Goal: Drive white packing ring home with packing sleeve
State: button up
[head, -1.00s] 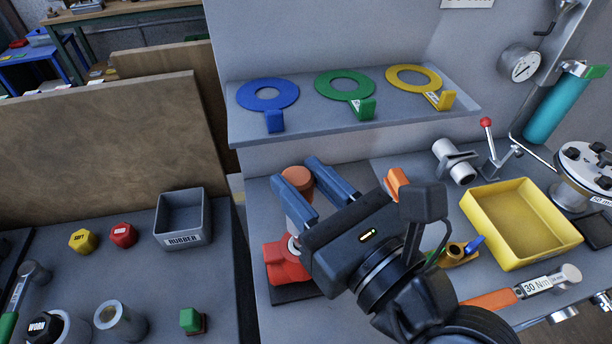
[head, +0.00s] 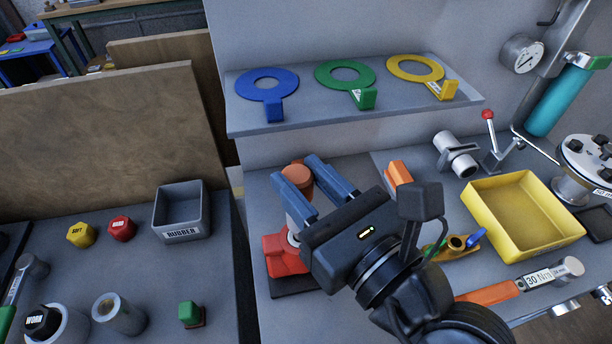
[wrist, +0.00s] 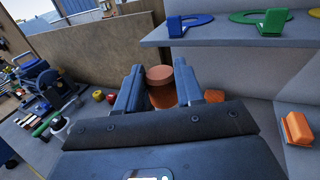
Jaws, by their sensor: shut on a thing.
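My gripper (head: 305,182) is shut on a copper-brown cylinder (head: 297,173), which looks like the packing sleeve. Its flat top shows between the blue fingers, and it also shows in the wrist view (wrist: 160,73). The gripper holds it above or at a red valve body (head: 284,256) on a dark base. A pale metal part of the valve shows just under the fingers. The white packing ring cannot be made out; the fingers and gripper body hide that spot. I cannot tell whether the sleeve touches the ring.
A shelf above holds blue (head: 266,82), green (head: 345,75) and yellow (head: 415,68) ring tags. An orange block (head: 398,173) and a yellow tray (head: 525,215) lie to the right. A grey RUBBER bin (head: 181,212) stands on the left bench. A wooden panel (head: 95,150) rises behind that bench.

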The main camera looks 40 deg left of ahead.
jog(key=shift+f+b, duration=1.35)
jog(key=shift+f, duration=1)
jog(key=shift+r, duration=0.1)
jog(key=shift+r+p, duration=1.5)
jog(key=shift+p, duration=0.45)
jog(key=shift+r+p, duration=1.3)
jog(key=shift+p, duration=0.1)
jog(key=shift+r+p, duration=0.3)
jog(key=shift+r, duration=0.9)
